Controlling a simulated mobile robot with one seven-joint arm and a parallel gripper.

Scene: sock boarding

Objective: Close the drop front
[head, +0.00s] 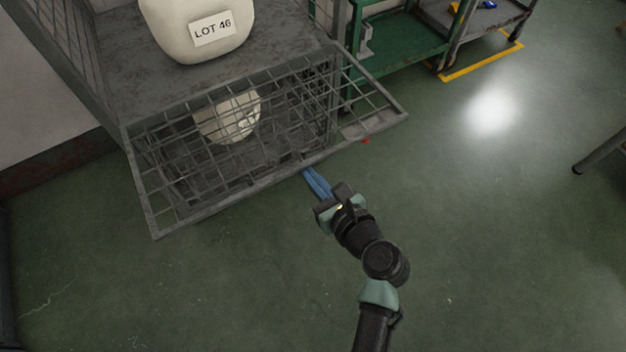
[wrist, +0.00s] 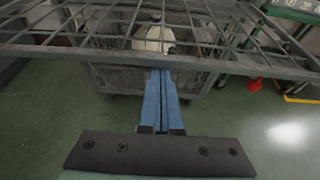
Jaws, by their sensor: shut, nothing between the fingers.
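The drop front (head: 160,215) is a grey wire-mesh panel on the front of a grey mesh cage trolley. In the head view it leans outward from the cage, neither upright nor fully hanging, with its free edge toward me. In the wrist view the mesh panel (wrist: 215,62) spans the upper part of the picture. My gripper (head: 307,173) has blue fingers pressed together with nothing between them. The fingertips (wrist: 160,72) are at or just under the panel's outer edge; I cannot tell whether they touch it.
A cream sack labelled LOT 46 (head: 190,25) sits on the cage's upper deck, and another cream sack (head: 228,118) lies inside behind the mesh. A green metal bench (head: 395,45) stands to the right.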

